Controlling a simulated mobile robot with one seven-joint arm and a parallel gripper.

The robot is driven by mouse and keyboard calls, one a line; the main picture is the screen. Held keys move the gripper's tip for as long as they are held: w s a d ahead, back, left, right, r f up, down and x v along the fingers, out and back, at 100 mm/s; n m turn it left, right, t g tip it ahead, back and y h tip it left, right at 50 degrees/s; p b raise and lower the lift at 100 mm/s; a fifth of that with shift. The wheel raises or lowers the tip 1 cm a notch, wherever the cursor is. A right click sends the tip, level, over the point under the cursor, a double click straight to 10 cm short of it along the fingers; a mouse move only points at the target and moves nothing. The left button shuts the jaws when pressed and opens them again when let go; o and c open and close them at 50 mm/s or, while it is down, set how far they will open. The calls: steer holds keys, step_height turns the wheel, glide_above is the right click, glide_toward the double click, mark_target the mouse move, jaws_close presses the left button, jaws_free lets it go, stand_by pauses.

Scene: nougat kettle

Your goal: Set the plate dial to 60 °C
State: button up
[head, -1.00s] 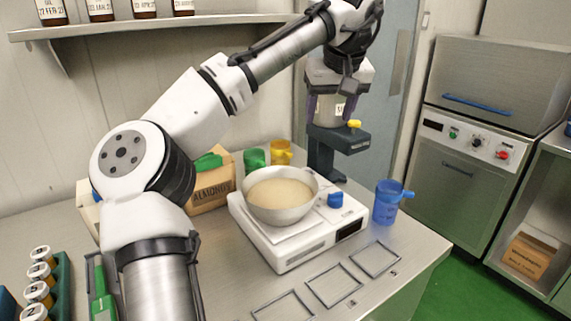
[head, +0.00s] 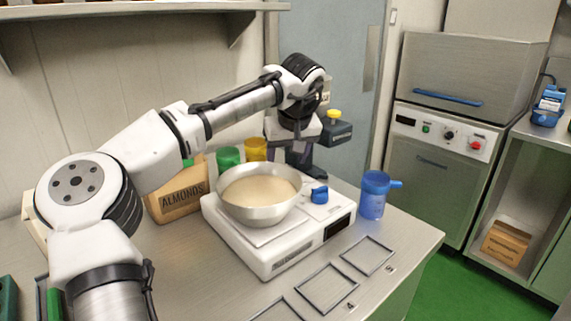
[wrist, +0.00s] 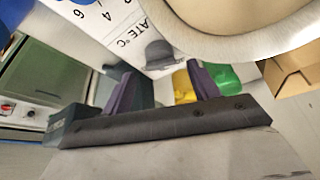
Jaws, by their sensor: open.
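The hot plate (head: 270,262) is a white box with a bowl of pale contents (head: 262,196) on it. A blue dial (head: 320,194) sits on its top at the right. In the wrist view a grey, rounded knob (wrist: 160,52) stands beside lettering ending "ATE °C", with printed numbers (wrist: 100,17) including 4 and 6. The dial setting cannot be read. My gripper (head: 291,145) is open and empty above the plate's far side, behind the bowl. In the wrist view its purple fingers (wrist: 161,88) are spread, with the grey knob just beyond the gap.
The bowl rim is close to my gripper. A dark stand (head: 335,132) with a yellow knob is behind it. Green (head: 228,156) and yellow (head: 256,150) cups and an almonds box (head: 180,197) stand at the left. A blue cup (head: 374,195) stands right of the plate.

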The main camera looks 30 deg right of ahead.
steer(key=shift+x, duration=1.65)
steer(key=c, duration=1)
